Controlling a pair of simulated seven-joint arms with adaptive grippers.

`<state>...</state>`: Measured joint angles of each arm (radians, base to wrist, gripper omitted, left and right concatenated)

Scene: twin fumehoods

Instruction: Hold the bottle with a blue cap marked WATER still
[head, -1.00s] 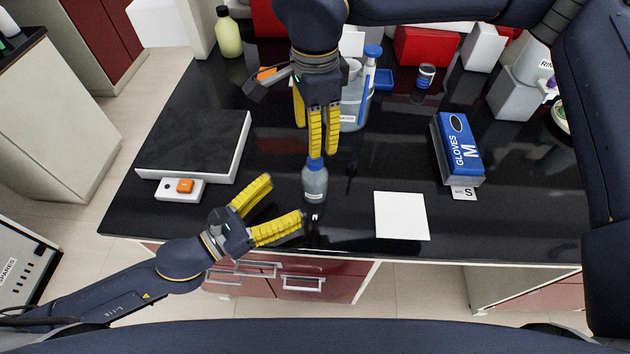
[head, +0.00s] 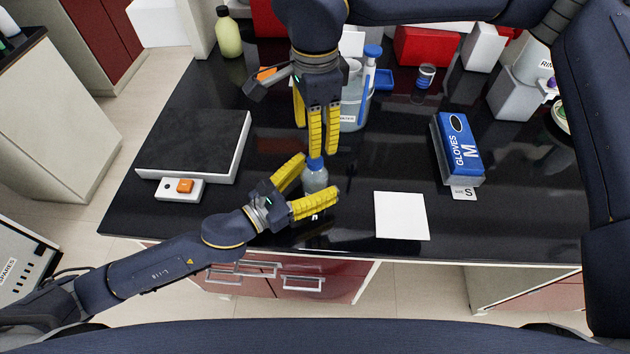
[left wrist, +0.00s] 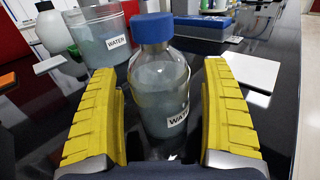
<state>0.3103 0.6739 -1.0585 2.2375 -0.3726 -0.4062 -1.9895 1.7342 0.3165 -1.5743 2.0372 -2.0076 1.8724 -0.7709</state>
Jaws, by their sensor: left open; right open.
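The bottle with a blue cap marked WATER (head: 315,178) stands upright on the black bench. In the left wrist view the bottle (left wrist: 158,88) stands between the two yellow fingers, with a gap on each side. My left gripper (head: 312,180) is open around the bottle, and its near finger hides the lower part of the bottle in the head view. It also shows in the left wrist view (left wrist: 160,110). My right gripper (head: 318,140) is open and points down just above and behind the blue cap. Its fingers partly hide the beaker behind.
A beaker marked WATER (left wrist: 100,40) stands behind the bottle. A white sheet (head: 402,216) and a blue glove box (head: 459,150) lie to the right. A dark flat plate (head: 195,142) and a small white device with an orange button (head: 180,189) lie to the left.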

